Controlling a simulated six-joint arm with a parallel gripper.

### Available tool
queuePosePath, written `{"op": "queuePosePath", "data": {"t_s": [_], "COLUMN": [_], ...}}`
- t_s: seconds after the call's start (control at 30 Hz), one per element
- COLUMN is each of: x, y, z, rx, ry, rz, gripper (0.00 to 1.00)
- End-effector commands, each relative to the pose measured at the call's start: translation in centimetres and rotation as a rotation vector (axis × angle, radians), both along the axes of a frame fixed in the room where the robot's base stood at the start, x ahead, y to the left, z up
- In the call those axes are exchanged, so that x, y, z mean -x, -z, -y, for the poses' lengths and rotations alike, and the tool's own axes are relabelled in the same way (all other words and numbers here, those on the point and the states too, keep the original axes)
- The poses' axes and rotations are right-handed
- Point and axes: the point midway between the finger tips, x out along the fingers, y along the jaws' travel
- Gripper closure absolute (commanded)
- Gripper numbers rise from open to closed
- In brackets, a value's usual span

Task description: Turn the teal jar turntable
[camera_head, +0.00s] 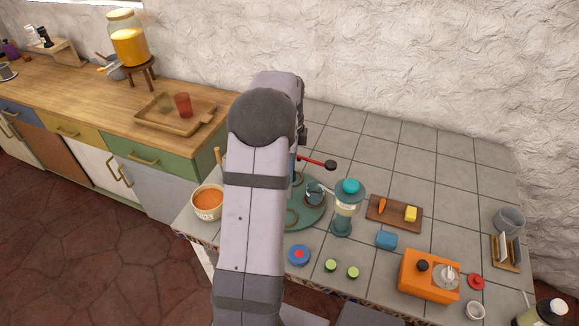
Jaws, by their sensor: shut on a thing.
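The teal turntable (312,220) is a round disc on the grey tiled counter, partly hidden behind my arm. A small teal jar (314,195) stands on it near its right side. Ring-like marks or shapes show on the disc to the left of the jar. My arm crosses the middle of the view and covers the left part of the turntable. My gripper is hidden behind the arm, so its place against the turntable and anything in its jaws cannot be seen.
A red rod with a dark end (318,162) sticks out behind the arm. A teal-lidded glass vessel (346,208) stands right of the turntable. A bowl of orange food (207,203) is to the left. A cutting board (393,216) and orange appliance (428,275) are to the right. The back tiles are clear.

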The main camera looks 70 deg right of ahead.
Motion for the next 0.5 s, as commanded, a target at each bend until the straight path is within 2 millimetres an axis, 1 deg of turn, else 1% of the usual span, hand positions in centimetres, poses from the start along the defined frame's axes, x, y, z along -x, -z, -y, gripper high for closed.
{"op": "queuePosePath", "data": {"t_s": [0.2, 0.5], "x": [0.03, 0.03], "y": [-0.16, -0.15], "z": [0.10, 0.13], "rx": [0.003, 0.005], "ry": [0.102, 0.203], "rz": [0.000, 0.000], "gripper": [1.00, 1.00]}}
